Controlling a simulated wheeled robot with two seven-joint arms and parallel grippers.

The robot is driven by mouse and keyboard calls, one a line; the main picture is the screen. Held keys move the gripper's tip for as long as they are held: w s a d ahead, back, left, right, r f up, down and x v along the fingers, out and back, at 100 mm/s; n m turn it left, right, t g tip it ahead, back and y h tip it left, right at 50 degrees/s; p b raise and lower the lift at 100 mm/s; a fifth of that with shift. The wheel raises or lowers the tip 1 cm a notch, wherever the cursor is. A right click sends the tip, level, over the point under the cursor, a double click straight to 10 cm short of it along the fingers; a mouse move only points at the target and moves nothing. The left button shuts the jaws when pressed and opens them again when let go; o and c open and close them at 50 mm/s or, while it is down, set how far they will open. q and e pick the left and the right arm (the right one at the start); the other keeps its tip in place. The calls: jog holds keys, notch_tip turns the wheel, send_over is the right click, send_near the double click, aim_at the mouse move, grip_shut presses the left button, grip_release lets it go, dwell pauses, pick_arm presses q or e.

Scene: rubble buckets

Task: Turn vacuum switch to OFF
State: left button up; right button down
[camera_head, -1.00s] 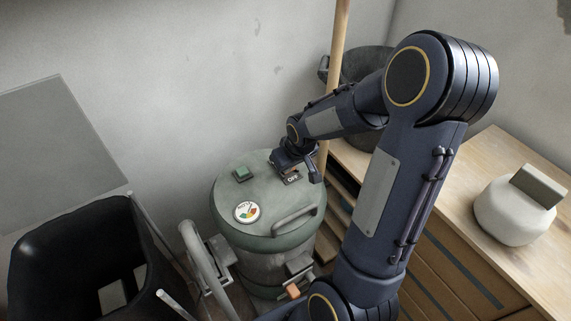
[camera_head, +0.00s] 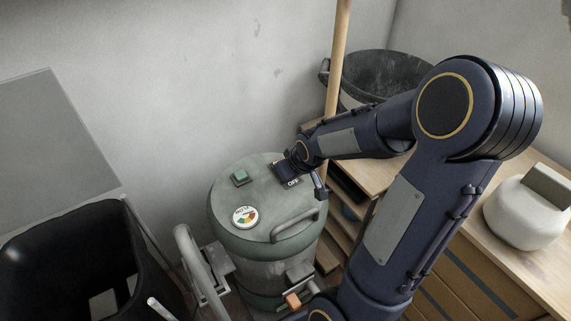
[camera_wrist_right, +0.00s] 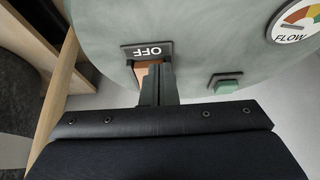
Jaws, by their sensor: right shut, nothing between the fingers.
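The vacuum (camera_head: 232,215) is a grey-green drum with a rounded lid. Its switch plate, marked OFF (camera_head: 292,182), sits at the right rear of the lid. In the right wrist view the OFF label (camera_wrist_right: 147,50) appears upside down, with an orange-brown switch (camera_wrist_right: 143,70) just below it, partly hidden by my fingers. My right gripper (camera_wrist_right: 160,72) is shut and empty, its fingertips over the edge of the switch; I cannot tell whether they touch. In the head view the hand covers part of the plate. My left gripper is not in view.
A green button (camera_head: 240,177), a flow gauge (camera_head: 245,216) and a handle (camera_head: 295,225) are also on the lid. A wooden pole (camera_head: 338,60) and a dark bucket (camera_head: 385,75) stand behind. A black bin (camera_head: 70,255) is at left, a wooden cabinet (camera_head: 500,265) at right.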

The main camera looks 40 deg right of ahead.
jog(key=shift+w, duration=0.1)
dwell(0.5)
jog(key=shift+w+r, duration=0.35)
jog(key=shift+w, duration=0.25)
jog(key=shift+r+p, duration=0.15)
jog(key=shift+p, duration=0.2)
notch_tip(320, 180, up, 4)
jog(key=p, duration=0.3)
jog(key=shift+r+p, duration=0.25)
jog(key=shift+p, duration=0.1)
jog(key=s+p+v, duration=0.1)
jog(key=v, duration=0.8)
jog(key=shift+s+f, duration=0.25)
jog(key=shift+s, duration=0.1)
